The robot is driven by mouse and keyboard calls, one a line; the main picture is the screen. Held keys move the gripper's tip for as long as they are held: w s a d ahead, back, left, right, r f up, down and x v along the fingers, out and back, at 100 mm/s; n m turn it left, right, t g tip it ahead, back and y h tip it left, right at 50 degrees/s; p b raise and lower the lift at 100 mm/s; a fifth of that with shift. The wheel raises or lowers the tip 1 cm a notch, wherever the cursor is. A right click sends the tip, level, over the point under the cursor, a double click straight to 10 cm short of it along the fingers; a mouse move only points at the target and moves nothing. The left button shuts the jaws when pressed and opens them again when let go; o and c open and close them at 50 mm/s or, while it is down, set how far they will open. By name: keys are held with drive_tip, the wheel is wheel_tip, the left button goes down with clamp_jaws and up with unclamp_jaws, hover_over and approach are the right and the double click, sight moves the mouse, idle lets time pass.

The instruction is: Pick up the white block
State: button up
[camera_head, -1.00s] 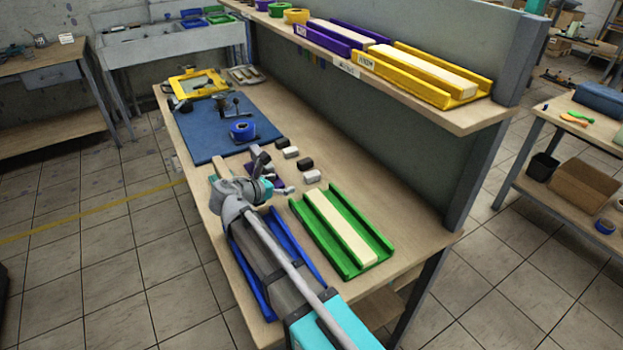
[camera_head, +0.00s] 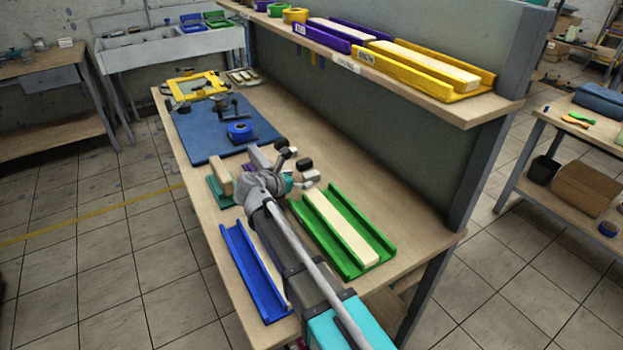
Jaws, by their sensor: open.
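A small white block (camera_head: 310,175) lies on the wooden table, just beyond the far end of the green tray. My gripper (camera_head: 287,167) is open, just to the left of this block and close to it. Whether it touches the block, or how high it is above the table, I cannot tell. A black block (camera_head: 305,162) lies just behind the white one. The other white block farther back is hidden behind my gripper.
The green tray (camera_head: 378,240) holding a pale wooden bar is right of my arm, and a blue tray (camera_head: 248,275) is on its left. A teal tray (camera_head: 216,193) lies left of my gripper. A blue mat (camera_head: 195,135) with a tape roll (camera_head: 240,131) lies behind. A shelf (camera_head: 465,115) overhangs the right side.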

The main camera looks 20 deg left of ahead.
sight(308, 177)
drive_tip(key=shift+d+b+x, duration=0.15)
drive_tip(key=shift+b+x, duration=0.25)
drive_tip(key=shift+x, duration=0.9)
drive_tip(key=shift+d+b+x, duration=0.15)
drive_tip(key=shift+b+x, duration=0.25)
drive_tip(key=shift+x, duration=0.9)
drive_tip(key=shift+r, duration=0.15)
drive_tip(key=shift+c, duration=0.3)
clamp_jaws()
